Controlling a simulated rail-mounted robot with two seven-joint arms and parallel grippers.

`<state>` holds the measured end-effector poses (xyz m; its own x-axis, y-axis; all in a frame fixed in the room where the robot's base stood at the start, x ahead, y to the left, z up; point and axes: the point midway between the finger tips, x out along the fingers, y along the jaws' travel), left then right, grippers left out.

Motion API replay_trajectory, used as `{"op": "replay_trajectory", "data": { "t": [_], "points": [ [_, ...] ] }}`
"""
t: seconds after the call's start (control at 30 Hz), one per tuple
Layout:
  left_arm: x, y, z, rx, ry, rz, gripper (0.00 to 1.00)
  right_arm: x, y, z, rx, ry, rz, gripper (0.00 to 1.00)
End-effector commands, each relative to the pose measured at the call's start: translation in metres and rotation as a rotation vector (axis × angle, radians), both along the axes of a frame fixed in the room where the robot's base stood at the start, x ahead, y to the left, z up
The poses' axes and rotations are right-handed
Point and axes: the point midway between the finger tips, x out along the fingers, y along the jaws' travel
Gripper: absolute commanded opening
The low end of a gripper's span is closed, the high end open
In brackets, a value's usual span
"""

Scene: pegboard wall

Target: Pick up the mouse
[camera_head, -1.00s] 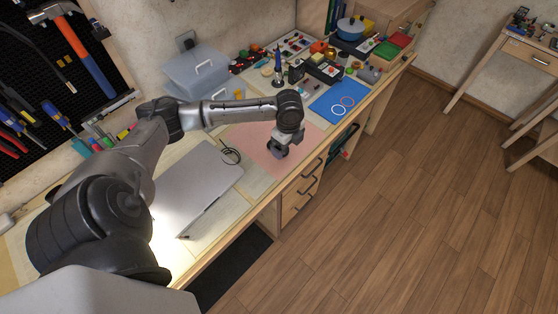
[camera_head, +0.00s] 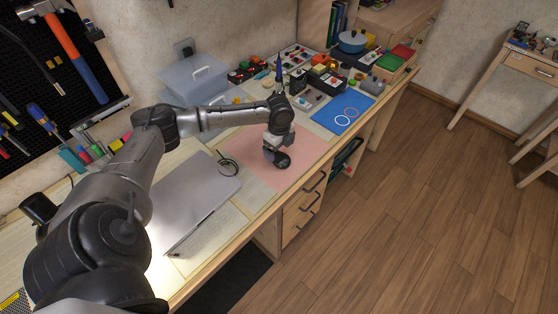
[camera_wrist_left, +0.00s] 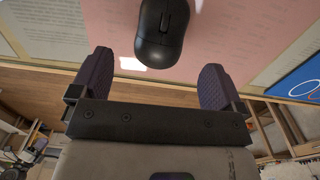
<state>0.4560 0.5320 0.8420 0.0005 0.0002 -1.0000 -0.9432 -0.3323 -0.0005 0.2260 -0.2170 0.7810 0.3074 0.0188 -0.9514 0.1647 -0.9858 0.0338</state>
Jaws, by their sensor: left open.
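The mouse (camera_wrist_left: 163,28) is black and smooth, with a scroll wheel. It rests over the pink mat (camera_wrist_left: 115,22) in the left wrist view, at the top middle. My left gripper (camera_wrist_left: 158,66) is open, its two dark purple fingers wide apart. The mouse lies ahead of the fingertips, roughly centred between them, and is not held. In the head view my left gripper (camera_head: 276,158) is low over the pink mat (camera_head: 310,148). A dark shape there blends with the fingers, so I cannot separate the mouse clearly. My right gripper is not in view.
A closed grey laptop (camera_head: 190,200) lies left of the mat, with a coiled black cable (camera_head: 228,164) beside it. A blue mat with rings (camera_head: 340,112) lies to the right. Boxes and small items crowd the back. The desk's front edge is close.

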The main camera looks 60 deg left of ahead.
Motion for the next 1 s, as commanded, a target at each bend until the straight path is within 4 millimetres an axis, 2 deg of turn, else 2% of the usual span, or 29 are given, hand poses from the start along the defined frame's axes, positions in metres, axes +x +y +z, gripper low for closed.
{"op": "replay_trajectory", "data": {
  "t": [0.27, 0.6, 0.87, 1.0],
  "points": [
    [0.0, 0.0, -0.012, -0.001, 0.002, 0.0, 0.94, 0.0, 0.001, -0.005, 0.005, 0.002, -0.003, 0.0],
    [-0.001, 0.0, -0.053, 0.0, 0.001, -0.001, 0.94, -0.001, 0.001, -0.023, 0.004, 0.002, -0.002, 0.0],
    [-0.001, 0.001, -0.056, 0.001, 0.0, -0.002, 0.94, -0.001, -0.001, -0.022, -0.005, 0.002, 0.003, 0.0],
    [-0.001, 0.001, -0.056, 0.001, 0.0, -0.001, 0.82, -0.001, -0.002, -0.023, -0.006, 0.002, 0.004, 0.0]
  ]
}}
